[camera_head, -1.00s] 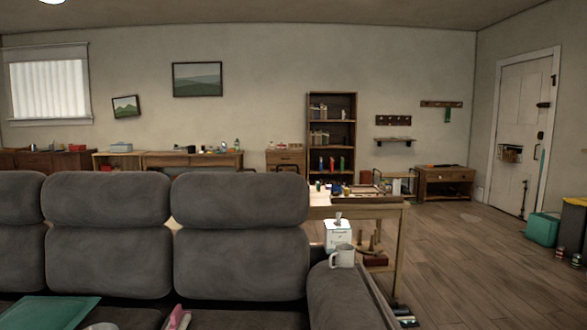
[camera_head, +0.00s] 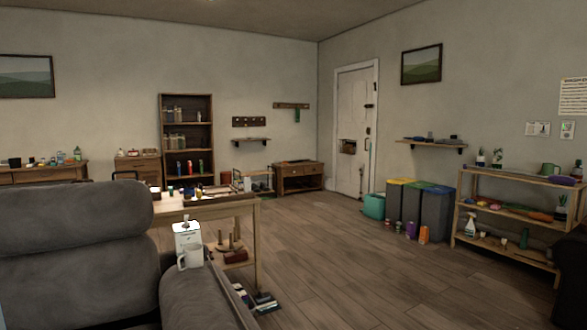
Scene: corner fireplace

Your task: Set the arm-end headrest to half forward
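A grey padded sofa fills the lower left of the head view. Its arm-end headrest (camera_head: 75,214) is the dark grey cushion at the top of the backrest, beside the armrest (camera_head: 205,296). The headrest looks roughly upright in line with the back cushion (camera_head: 85,280) below it. Its exact tilt is hard to tell from here. The other headrests are out of frame. Neither of my grippers is in view.
Bins (camera_head: 410,207) and a wooden shelf unit (camera_head: 515,215) line the right wall. The floor (camera_head: 360,270) between is mostly clear.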

